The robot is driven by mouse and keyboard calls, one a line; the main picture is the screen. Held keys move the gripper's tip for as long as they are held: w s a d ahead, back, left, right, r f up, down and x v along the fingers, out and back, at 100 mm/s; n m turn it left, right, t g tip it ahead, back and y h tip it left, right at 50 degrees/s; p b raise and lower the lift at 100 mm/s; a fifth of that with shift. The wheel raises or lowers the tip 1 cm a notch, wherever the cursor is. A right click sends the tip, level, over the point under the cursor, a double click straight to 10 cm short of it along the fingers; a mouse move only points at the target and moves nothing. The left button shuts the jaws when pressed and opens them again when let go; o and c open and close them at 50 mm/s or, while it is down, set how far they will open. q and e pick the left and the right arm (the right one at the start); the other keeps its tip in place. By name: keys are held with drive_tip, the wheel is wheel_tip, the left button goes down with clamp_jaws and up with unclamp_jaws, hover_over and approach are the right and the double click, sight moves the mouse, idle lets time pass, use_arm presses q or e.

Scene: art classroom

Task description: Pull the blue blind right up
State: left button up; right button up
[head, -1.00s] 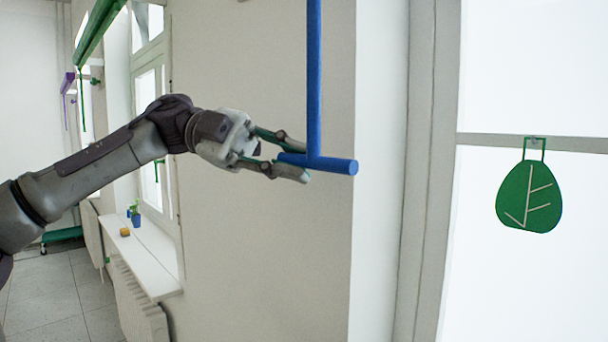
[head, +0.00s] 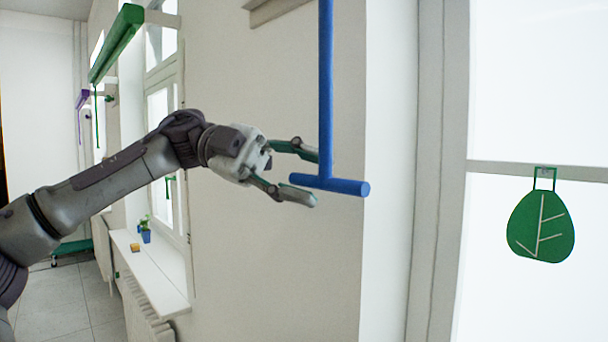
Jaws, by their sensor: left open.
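A blue pull rod (head: 326,90) hangs down in the middle of the head view and ends in a blue crossbar handle (head: 345,186). The top of the rod leaves the picture, and the blue blind itself is not in view. My left gripper (head: 316,178) is open beside the handle. Its upper finger is near the rod just above the crossbar, and its lower finger is below the crossbar's left end. I cannot tell whether either finger touches it. My right gripper is not in view.
A bright window with a green leaf decoration (head: 541,226) is at the right. A green blind casing (head: 117,43) is at the upper left. A white sill (head: 155,270) holds a small plant in a blue pot (head: 145,235) and a yellow block (head: 135,247). Bare wall lies behind the handle.

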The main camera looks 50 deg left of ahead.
use_arm(q)
drive_tip(key=v, duration=1.2)
